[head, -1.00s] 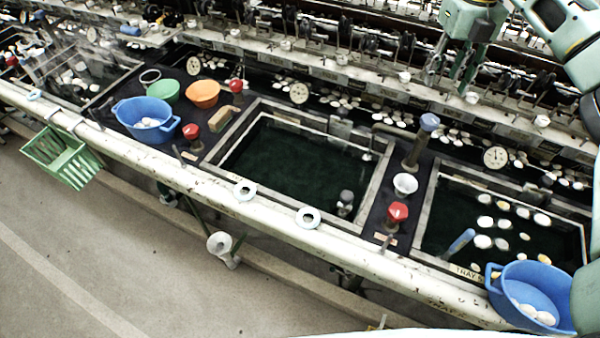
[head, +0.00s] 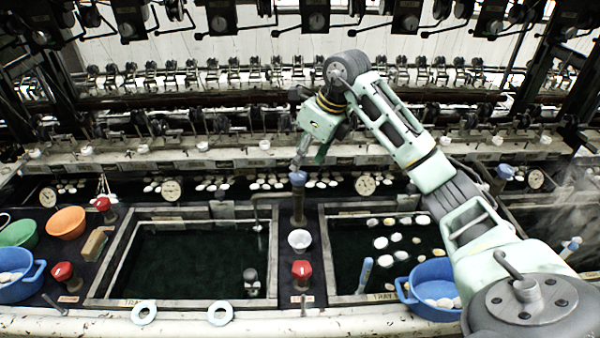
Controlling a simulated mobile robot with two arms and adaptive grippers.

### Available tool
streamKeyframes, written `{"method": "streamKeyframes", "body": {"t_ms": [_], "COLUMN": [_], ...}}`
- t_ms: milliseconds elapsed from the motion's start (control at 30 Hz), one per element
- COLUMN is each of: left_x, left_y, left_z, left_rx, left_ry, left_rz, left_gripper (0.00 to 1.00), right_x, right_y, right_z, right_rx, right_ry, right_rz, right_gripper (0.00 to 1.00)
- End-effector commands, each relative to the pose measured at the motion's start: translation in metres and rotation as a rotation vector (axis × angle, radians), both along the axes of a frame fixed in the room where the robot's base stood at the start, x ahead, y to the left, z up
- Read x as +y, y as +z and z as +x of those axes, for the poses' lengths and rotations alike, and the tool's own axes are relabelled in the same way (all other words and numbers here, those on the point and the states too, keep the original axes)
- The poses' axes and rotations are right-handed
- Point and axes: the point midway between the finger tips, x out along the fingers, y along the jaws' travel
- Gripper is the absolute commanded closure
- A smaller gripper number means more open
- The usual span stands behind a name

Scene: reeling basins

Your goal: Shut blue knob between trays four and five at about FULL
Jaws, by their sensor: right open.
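A blue knob (head: 298,178) tops a dark post on the strip between the two middle basins in the head view. Any FULL marking is too small to read. My right gripper (head: 309,157) is just above and behind the knob in the picture, its fingers pointing down and apart. I cannot tell whether a finger touches the knob. The left basin (head: 95,280) holds dark water, and the right basin (head: 338,301) has several pale cocoons floating. Their tray labels are only partly readable. My left gripper is not in view.
A white cup (head: 300,240) and a red knob (head: 302,269) stand in front of the blue knob. Another blue knob (head: 505,172) is farther right. A blue bowl (head: 425,275) sits at the right basin's front. Dial gauges (head: 365,185) line the back.

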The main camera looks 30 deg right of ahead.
Motion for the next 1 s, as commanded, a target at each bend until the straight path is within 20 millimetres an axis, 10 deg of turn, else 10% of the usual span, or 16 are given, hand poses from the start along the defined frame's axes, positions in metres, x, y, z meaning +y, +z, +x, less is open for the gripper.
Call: {"method": "streamKeyframes", "body": {"t_ms": [1000], "left_x": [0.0], "left_y": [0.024], "left_z": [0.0], "left_rx": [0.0], "left_ry": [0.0], "left_rz": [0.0], "left_gripper": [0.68], "right_x": [0.0], "right_y": [-0.071], "right_z": [0.021], "right_rx": [-0.048], "right_ry": [0.013], "right_rz": [-0.015], "right_gripper": [0.54]}}
